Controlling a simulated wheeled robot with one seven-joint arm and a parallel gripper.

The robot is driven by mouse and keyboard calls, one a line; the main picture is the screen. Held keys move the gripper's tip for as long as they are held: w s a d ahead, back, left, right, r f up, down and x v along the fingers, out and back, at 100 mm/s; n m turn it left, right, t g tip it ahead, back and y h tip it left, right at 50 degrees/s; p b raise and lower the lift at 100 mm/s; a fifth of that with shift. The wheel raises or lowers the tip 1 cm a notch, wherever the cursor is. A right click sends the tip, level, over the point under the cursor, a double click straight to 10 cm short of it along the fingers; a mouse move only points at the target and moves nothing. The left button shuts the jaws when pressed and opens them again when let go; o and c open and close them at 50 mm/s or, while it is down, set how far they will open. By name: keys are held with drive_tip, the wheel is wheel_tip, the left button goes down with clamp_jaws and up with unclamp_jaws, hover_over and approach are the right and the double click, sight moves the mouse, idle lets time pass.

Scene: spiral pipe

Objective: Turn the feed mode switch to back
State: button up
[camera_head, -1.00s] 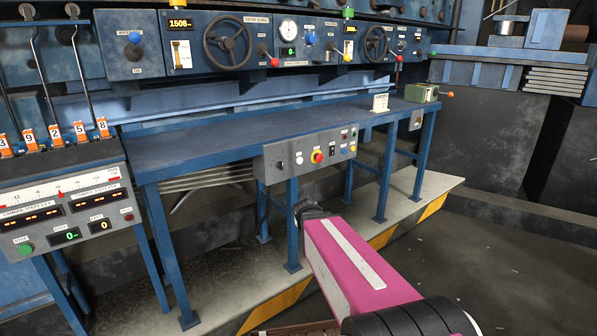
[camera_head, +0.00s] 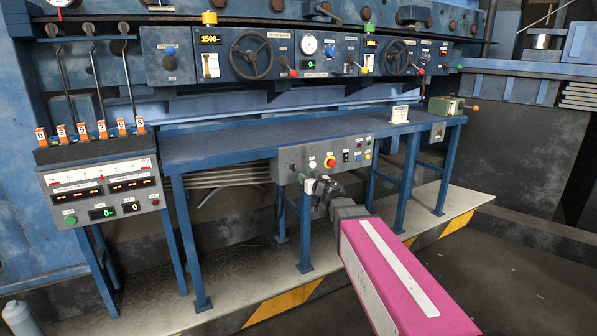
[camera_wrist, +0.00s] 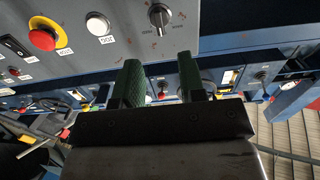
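A grey control panel (camera_head: 284,168) hangs under the front edge of the blue bench. A rotary knob (camera_wrist: 160,16) with a pale pointer mark sits on this panel in the wrist view. It may be the feed mode switch; its small labels are too blurred to read. In the head view my gripper (camera_head: 308,182) is at the panel's lower left.
On the same panel are a white button (camera_wrist: 97,24) and a red emergency button (camera_wrist: 42,36) on a yellow ring. The blue bench top (camera_head: 260,134) is above, and a bench leg (camera_head: 306,235) stands just below my gripper. Levers (camera_head: 98,80) stand at far left.

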sight(295, 169)
drive_tip(key=x, duration=0.9)
drive_tip(key=shift+w+a, duration=0.2)
drive_tip(key=shift+w, duration=0.15)
drive_tip(key=c, duration=0.6)
